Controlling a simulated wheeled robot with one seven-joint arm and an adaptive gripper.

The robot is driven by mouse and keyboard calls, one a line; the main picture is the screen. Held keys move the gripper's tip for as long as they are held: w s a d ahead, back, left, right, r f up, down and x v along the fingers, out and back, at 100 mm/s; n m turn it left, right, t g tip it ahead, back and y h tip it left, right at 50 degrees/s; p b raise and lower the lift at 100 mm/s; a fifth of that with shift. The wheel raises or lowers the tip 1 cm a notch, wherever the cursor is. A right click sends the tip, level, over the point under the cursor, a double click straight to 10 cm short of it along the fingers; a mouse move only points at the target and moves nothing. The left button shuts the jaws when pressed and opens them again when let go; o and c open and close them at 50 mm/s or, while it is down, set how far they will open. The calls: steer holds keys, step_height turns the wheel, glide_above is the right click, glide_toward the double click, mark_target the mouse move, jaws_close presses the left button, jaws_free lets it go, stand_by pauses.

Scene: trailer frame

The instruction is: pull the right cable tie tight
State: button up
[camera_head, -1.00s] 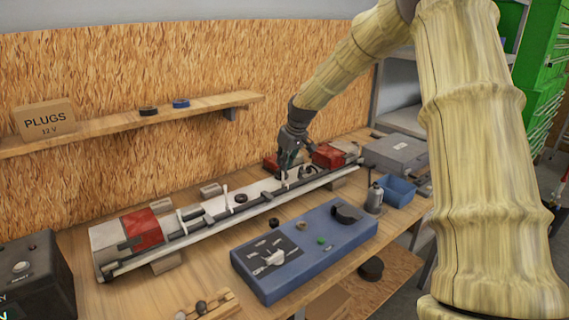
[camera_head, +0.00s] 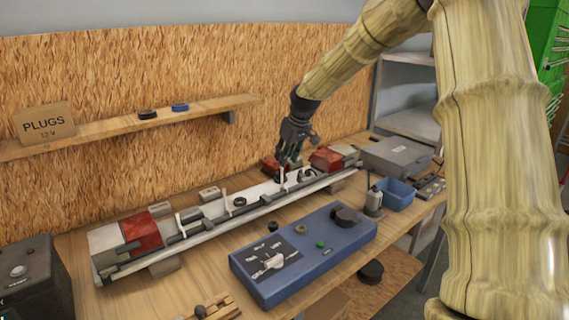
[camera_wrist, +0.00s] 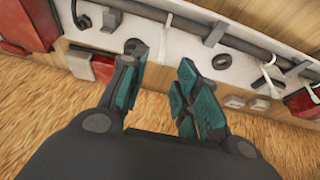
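The trailer frame (camera_head: 205,228) is a long white bar with a dark cable along it, lying on the bench. Thin white cable ties stand up from it: one toward the left (camera_head: 180,223), one mid-bar (camera_head: 225,196), and the right cable tie (camera_head: 283,179) under my gripper (camera_head: 286,163). In the wrist view my gripper (camera_wrist: 160,68) is open, its two green-padded fingers apart. The right tie's pale tail (camera_wrist: 163,45) shows just beyond the gap between the fingertips; I cannot tell whether they touch it. Another tie (camera_wrist: 268,72) stands farther right there.
Red-and-white lamp ends (camera_head: 143,232) sit on the bar. A grey case (camera_head: 397,155) stands behind. A wall shelf (camera_head: 200,113) runs behind at left.

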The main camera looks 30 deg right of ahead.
steer(key=v, duration=0.7)
steer(key=shift+r, duration=0.2)
